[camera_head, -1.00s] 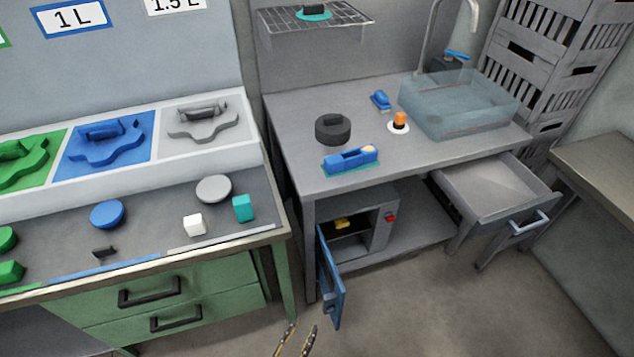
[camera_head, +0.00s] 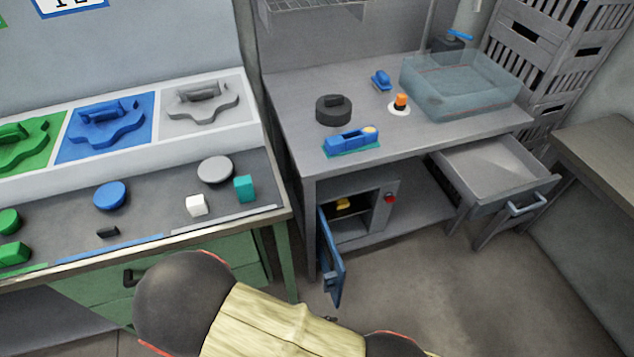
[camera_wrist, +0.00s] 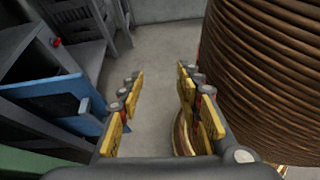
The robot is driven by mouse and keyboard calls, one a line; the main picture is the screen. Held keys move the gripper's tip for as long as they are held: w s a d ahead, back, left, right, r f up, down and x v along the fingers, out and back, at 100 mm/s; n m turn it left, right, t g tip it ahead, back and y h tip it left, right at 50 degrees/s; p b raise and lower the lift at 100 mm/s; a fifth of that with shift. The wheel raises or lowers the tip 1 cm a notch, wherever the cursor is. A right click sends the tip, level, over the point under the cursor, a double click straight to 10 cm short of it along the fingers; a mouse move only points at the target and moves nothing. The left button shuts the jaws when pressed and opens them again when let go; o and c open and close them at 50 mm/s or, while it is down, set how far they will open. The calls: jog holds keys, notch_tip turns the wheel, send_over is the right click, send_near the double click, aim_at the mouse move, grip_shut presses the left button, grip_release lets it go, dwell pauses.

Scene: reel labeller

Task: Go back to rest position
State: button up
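My gripper (camera_wrist: 160,85) is open in the wrist view, with its yellow and black fingers apart and only grey floor visible between them. In the head view my arm covers the bottom middle, and I cannot make out the gripper's fingers clearly. The open blue door (camera_head: 331,256) of the grey cabinet (camera_head: 381,212) hangs under the grey table. That blue door also shows at the left of the wrist view (camera_wrist: 55,100), apart from the fingers. A yellow item (camera_head: 343,203) lies inside the cabinet.
A large brown ribbed reel (camera_wrist: 270,70) stands close at the right in the wrist view. The grey table (camera_head: 290,110) holds a blue tool (camera_head: 350,141), a black round weight (camera_head: 333,112) and a clear basin (camera_head: 462,85). A drawer (camera_head: 500,180) is pulled out. Floor shows at lower right.

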jog(key=w+d+r+m+g+y+p, duration=0.15)
jog(key=r+m+y, duration=0.4)
jog(key=r, duration=0.65)
jog(key=w+r+m+g+y+p, duration=0.1)
jog(key=w+r+m+g+y, duration=0.2)
jog(key=r+m+y, duration=0.55)
jog(key=d+r+m+t+h+p, duration=0.1)
jog(key=d+r+m+t, duration=0.2)
jog(key=d+r, duration=0.4)
jog(key=w+d+r+m+t+h+p, duration=0.1)
jog(key=d+r+m+t, duration=0.2)
jog(key=d+r, duration=0.4)
notch_tip(320, 180, up, 8)
jog(key=shift+r, duration=0.1)
